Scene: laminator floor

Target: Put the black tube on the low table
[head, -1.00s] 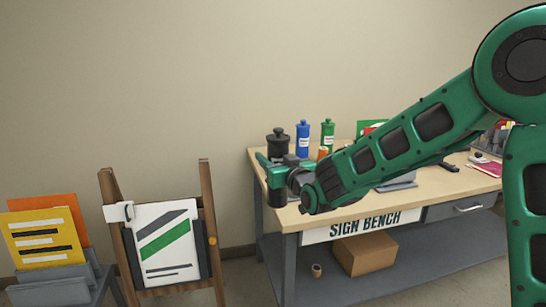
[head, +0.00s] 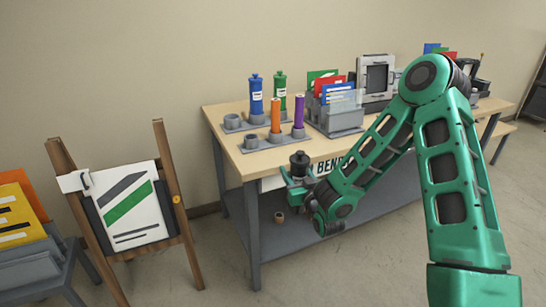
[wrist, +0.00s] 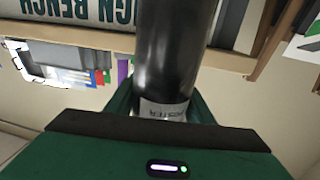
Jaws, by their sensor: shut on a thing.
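The black tube (head: 299,160) is in my gripper (head: 297,185), held upright in front of the bench's near side, clear of the bench top. In the wrist view the black tube (wrist: 178,50) rises between the fingers, with a pale label low on its side. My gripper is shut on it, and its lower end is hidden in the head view.
The sign bench (head: 225,109) holds a blue tube (head: 256,95), a green tube (head: 280,90), an orange tube (head: 275,115) and a purple tube (head: 298,112) in grey holders. An easel (head: 170,185) stands left. Grey floor (head: 330,275) is open in front.

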